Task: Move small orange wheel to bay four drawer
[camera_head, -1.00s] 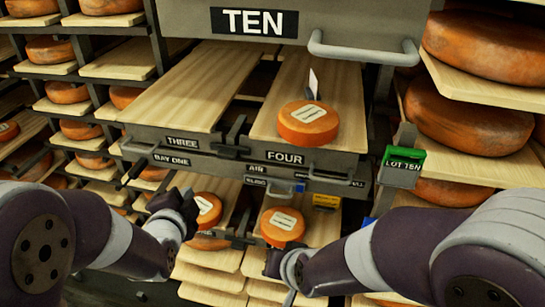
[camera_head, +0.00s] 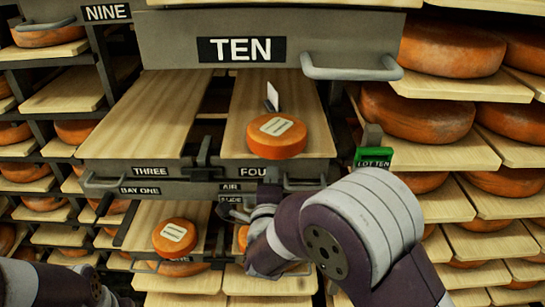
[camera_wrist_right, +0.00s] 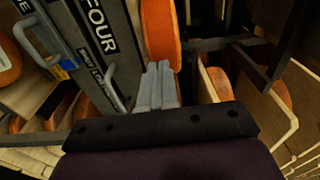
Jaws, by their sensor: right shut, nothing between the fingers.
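An orange wheel (camera_head: 277,136) with a pale label lies flat on the pulled-out board of the drawer marked FOUR (camera_head: 307,160). A white card stands behind it. My right gripper (camera_head: 232,208) is shut and empty, in front of and below that drawer front, partly hiding its label. In the right wrist view its closed fingers (camera_wrist_right: 156,83) show close to an orange wheel (camera_wrist_right: 160,35) beside the FOUR front; I cannot tell whether they touch. Two similar wheels are below, one on the left lower board (camera_head: 175,236), one mostly hidden by my right wrist (camera_head: 243,236). My left gripper is out of view.
The TEN drawer front (camera_head: 250,50) with its grey handle overhangs the boards. The THREE board (camera_head: 150,120) beside FOUR is bare. A green LOT TEN tag (camera_head: 373,157) stands right of FOUR. Shelves of large wheels (camera_head: 450,48) flank both sides.

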